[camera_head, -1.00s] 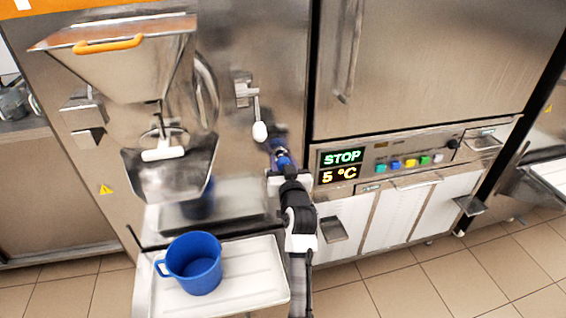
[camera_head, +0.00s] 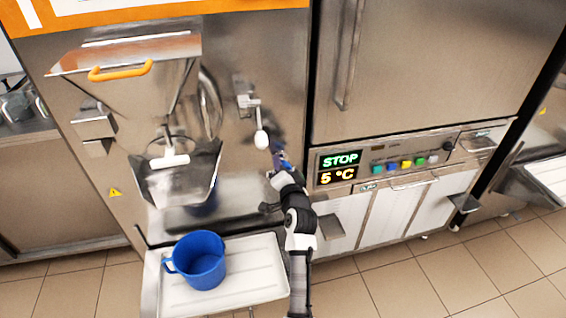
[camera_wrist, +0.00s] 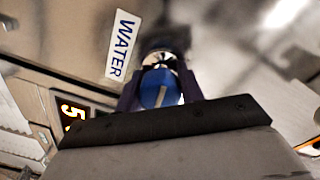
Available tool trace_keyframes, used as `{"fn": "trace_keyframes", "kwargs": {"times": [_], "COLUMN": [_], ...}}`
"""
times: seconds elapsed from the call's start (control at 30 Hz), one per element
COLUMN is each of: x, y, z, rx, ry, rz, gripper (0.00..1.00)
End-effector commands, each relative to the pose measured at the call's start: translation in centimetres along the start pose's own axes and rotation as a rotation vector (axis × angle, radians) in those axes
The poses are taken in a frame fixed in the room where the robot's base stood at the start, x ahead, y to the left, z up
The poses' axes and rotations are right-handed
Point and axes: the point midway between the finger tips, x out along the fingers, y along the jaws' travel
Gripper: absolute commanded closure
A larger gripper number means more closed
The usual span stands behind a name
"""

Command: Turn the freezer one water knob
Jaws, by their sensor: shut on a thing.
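The water knob (camera_wrist: 160,89) is blue with a pale line on its face, on a metal stem beside a white WATER label (camera_wrist: 122,45) in the wrist view. My gripper (camera_wrist: 160,97) is shut on the knob, with a dark finger on each side of it. In the head view my gripper (camera_head: 281,160) is at the freezer front, just below a white-ended lever. The knob is mostly hidden there by my gripper and arm. In the wrist view the knob's pale line is tilted.
The white-ended lever (camera_head: 260,137) hangs close above my gripper. A control panel (camera_head: 400,161) reading STOP and 5 °C is to the right. A blue pitcher (camera_head: 200,262) stands on a white tray (camera_head: 262,282) at lower left, below the steel chute (camera_head: 180,185).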

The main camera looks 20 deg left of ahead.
Motion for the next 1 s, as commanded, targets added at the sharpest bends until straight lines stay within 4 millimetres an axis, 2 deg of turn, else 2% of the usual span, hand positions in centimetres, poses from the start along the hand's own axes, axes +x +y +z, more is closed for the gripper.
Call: {"fn": "trace_keyframes", "kwargs": {"times": [0.33, 0.9, 0.93, 1.0], "x": [-0.04, -0.04, -0.04, -0.03], "y": [0.08, 0.14, 0.15, 0.14], "z": [0.01, 0.07, 0.07, 0.07], "rx": [0.157, 0.191, 0.191, 0.191], "ry": [-0.008, -0.010, -0.010, -0.010], "rz": [0.004, 0.003, 0.003, 0.003], "gripper": [0.85, 0.85, 0.61, 0.52]}}
